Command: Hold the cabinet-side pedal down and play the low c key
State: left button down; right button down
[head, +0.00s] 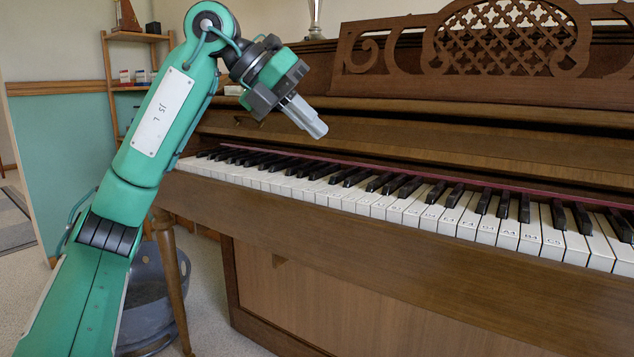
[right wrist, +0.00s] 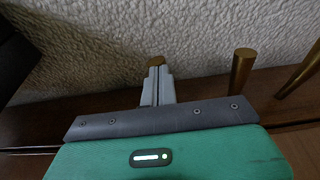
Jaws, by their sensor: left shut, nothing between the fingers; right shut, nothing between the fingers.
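The piano keyboard (head: 400,205) runs across the head view, white and black keys with small labels on several white keys. Labels at the right read A4, B4 and C5; those further left are too small to read, so I cannot pick out the low c key. My left gripper (head: 316,128) is shut and empty, in the air above the keys. In the right wrist view, my right gripper (right wrist: 156,76) is shut, its fingertips at a brass pedal (right wrist: 155,61) that they partly cover. I cannot tell whether they touch or press it. Another brass pedal (right wrist: 243,66) stands to its right.
A third brass piece (right wrist: 302,70) is at the right edge of the right wrist view, with pale carpet (right wrist: 110,50) beyond. The wooden music stand (head: 400,60) rises behind the keys. A grey bucket (head: 148,295) and a wooden leg (head: 172,280) are at lower left.

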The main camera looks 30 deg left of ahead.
jog(key=s+r+p, duration=0.4)
dwell(0.4)
jog(key=shift+s+f, duration=0.1)
dwell(0.4)
